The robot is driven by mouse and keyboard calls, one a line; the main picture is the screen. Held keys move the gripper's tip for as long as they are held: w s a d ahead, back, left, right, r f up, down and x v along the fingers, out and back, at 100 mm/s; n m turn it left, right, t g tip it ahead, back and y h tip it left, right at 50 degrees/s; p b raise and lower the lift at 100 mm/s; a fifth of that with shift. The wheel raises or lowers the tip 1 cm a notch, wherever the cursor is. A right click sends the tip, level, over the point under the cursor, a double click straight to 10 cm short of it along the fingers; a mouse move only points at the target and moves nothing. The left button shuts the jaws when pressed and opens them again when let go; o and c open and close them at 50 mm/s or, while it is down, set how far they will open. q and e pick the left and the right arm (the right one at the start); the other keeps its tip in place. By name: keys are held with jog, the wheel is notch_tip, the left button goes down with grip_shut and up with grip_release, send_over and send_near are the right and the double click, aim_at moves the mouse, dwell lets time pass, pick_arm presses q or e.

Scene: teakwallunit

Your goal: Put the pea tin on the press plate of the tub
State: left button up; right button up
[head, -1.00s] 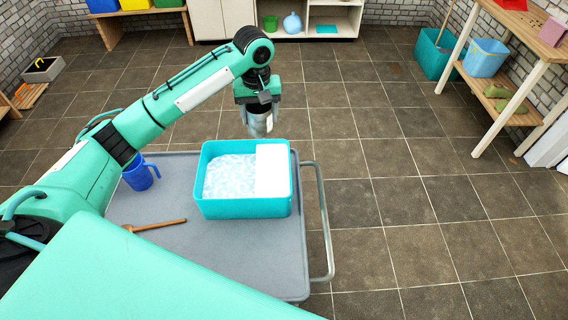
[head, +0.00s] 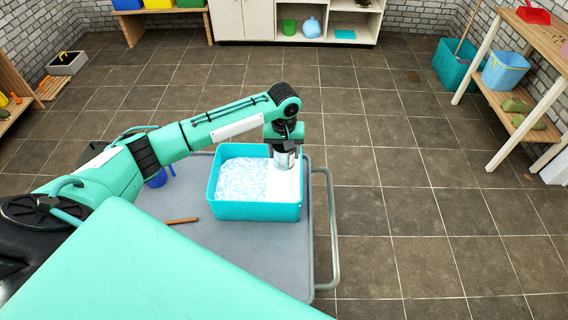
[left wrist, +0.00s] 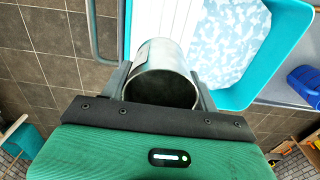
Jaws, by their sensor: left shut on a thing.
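The pea tin (head: 284,161) is a grey metal cylinder, upright in the head view. My left gripper (head: 285,150) is shut on it from above. In the left wrist view, the tin (left wrist: 162,72) sits between the two fingers of the gripper (left wrist: 161,85). The teal tub (head: 256,211) stands on the cart and holds pale blue-white contents. Its white press plate (head: 284,188) covers the right part, and the tin is over the plate's far half. I cannot tell whether tin and plate touch. My right gripper is not in view.
The tub stands on a grey cart top (head: 255,243) with a metal rail (head: 332,230) on its right. A blue jug (head: 157,179), partly behind my arm, and a wooden handle (head: 182,221) are left of the tub. Open tiled floor lies to the right.

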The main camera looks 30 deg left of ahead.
aim_at(284, 164)
pick_arm(q)
jog(key=shift+f, duration=3.1)
jog(key=shift+f, duration=0.15)
jog(key=o, duration=1.1)
notch_tip(284, 164, up, 12)
jog(key=shift+r, duration=0.15)
